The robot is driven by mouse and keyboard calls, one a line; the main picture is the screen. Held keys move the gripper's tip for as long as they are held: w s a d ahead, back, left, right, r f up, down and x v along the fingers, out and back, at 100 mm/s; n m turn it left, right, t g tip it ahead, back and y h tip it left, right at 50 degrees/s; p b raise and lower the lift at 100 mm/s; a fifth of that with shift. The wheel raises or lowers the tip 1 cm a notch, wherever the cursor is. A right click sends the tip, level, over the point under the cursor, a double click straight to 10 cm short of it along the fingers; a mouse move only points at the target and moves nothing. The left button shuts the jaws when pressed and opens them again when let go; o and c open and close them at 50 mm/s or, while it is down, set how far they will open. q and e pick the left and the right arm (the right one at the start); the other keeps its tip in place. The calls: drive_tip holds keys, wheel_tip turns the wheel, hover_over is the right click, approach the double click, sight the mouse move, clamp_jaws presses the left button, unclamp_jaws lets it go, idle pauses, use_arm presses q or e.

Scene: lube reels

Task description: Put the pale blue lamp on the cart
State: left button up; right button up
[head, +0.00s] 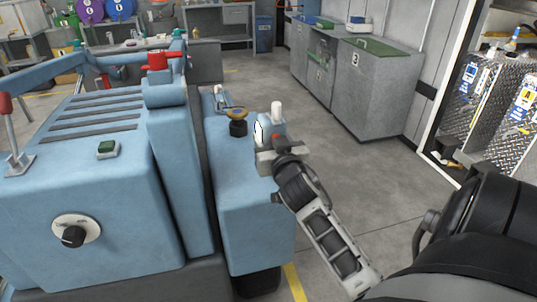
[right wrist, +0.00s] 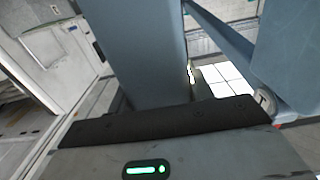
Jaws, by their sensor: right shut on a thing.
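The pale blue lamp (head: 266,131) has a white round face on its left and a white knob on top. In the head view it is upright at the right edge of the blue cart's (head: 244,195) lower deck. I cannot tell whether it touches the deck. My right gripper (head: 277,157) is shut on the lamp, coming from the lower right and hiding its lower right side. In the right wrist view a blue body, seemingly the lamp (right wrist: 145,50), rises close in front of the dark gripper palm. My left gripper is not in view.
A black knob with a yellow top (head: 237,122) stands on the deck left of the lamp. The cart's tall blue body (head: 100,190) with a dial rises farther left. Grey cabinets (head: 365,85) stand behind. The floor between is clear.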

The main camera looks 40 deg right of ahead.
drive_tip(key=shift+w+d+f, duration=0.25)
drive_tip(key=shift+w+f, duration=0.2)
drive_tip(key=shift+f, duration=0.1)
drive_tip(key=shift+w+d+f, duration=0.25)
drive_tip(key=shift+w+f, duration=0.2)
drive_tip(key=shift+f, duration=0.1)
drive_tip(key=shift+w+d+f+b, duration=0.1)
drive_tip(key=shift+f+b, duration=0.1)
drive_tip(key=shift+f, duration=0.7)
drive_tip(key=shift+w+f+b, duration=0.1)
drive_tip(key=shift+f+b, duration=0.05)
drive_tip(key=shift+f, duration=0.7)
drive_tip(key=shift+f, duration=0.15)
drive_tip(key=o, duration=1.4)
drive_tip(key=shift+f, duration=0.1)
drive_tip(key=shift+c, duration=0.2)
